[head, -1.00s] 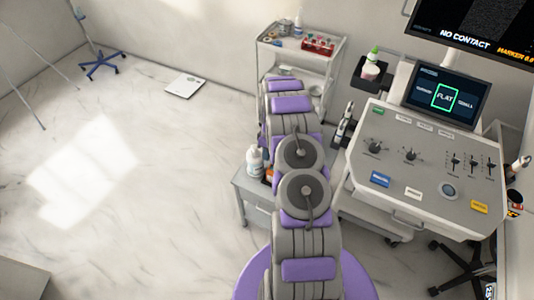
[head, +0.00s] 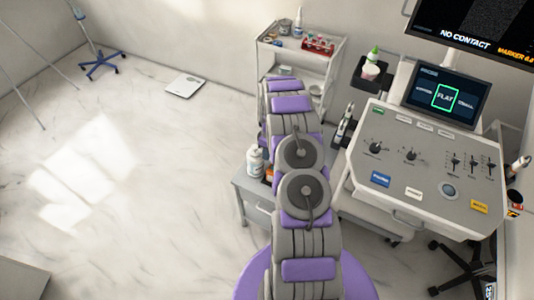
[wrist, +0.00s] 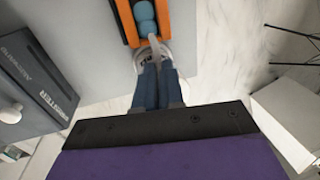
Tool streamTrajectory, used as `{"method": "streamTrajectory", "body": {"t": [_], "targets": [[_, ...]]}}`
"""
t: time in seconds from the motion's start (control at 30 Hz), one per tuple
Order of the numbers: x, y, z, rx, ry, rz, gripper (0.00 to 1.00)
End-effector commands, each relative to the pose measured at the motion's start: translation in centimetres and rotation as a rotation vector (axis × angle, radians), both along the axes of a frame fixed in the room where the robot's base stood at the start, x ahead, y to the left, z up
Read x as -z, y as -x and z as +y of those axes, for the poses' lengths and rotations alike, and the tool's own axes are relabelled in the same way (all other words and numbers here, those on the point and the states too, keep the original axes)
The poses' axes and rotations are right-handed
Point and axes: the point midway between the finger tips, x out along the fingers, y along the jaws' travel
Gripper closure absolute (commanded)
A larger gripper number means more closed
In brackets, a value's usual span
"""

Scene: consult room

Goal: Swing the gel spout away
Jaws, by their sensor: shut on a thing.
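The gel bottle (head: 255,161) is white and stands on the grey side cabinet, left of my arm in the head view. The wrist view shows it from above as a pale round shape (wrist: 139,59), partly covered by my fingers. Its pale spout (wrist: 154,36) points up the picture toward a blue rounded object (wrist: 145,14) in an orange holder (wrist: 166,20). My gripper (wrist: 160,66) has its blue-grey fingers close together at the bottle's top, shut on the spout. The fingers hide the exact contact. In the head view my arm hides the gripper.
The grey cabinet (head: 256,213) stands beside the ultrasound console (head: 425,168). A white trolley (head: 337,53) with small items is behind my arm. A dark grey box (wrist: 30,75) lies left in the wrist view. The floor on the left is mostly open.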

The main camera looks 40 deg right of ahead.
Motion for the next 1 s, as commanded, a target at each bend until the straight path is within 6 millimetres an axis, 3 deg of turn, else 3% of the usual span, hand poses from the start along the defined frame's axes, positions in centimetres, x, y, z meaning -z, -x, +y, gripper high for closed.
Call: {"method": "streamTrajectory", "body": {"t": [0.47, 1.0], "targets": [[-0.1, 0.5, 0.6, 0.115, 0.000, 0.004, 1.00], [-0.2, 0.8, 3.3, 0.594, -0.001, 0.002, 1.00]]}}
